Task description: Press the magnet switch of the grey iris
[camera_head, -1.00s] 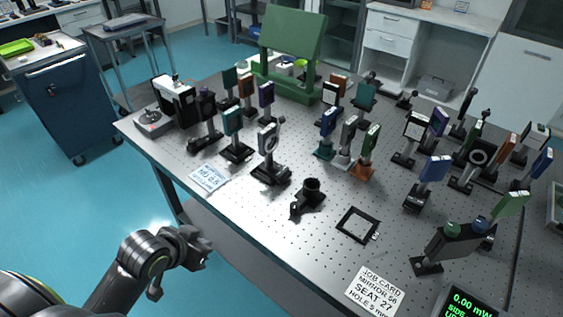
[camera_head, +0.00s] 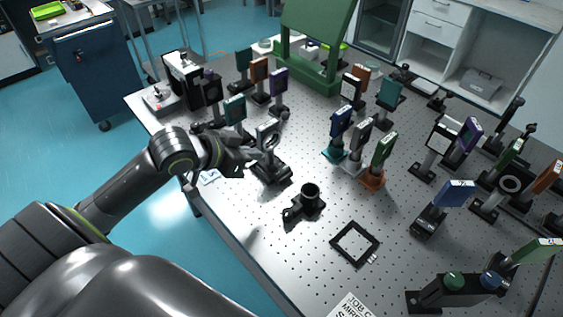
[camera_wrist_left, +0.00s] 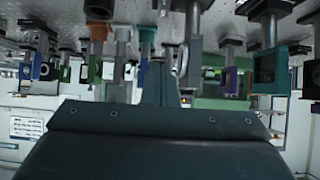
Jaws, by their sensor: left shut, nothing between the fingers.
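The grey iris (camera_head: 267,134) stands upright on a short post in a black base (camera_head: 271,171), near the left edge of the perforated table in the head view. Its magnet switch is too small to make out. My left gripper (camera_head: 256,156) is shut and empty, just left of the iris's post and above the base. I cannot tell whether its tips touch the iris. In the left wrist view, the shut fingers (camera_wrist_left: 161,82) point towards several posts and mounts, which appear upside down. I cannot say for sure which one is the iris. My right gripper is not in view.
A teal mount (camera_head: 234,109) stands close behind the gripper. A low black holder (camera_head: 305,202) and a black square frame (camera_head: 355,243) lie nearer the front. Blue, grey and green mounts (camera_head: 384,150) stand to the right. A white card (camera_head: 209,176) is partly hidden beneath my arm.

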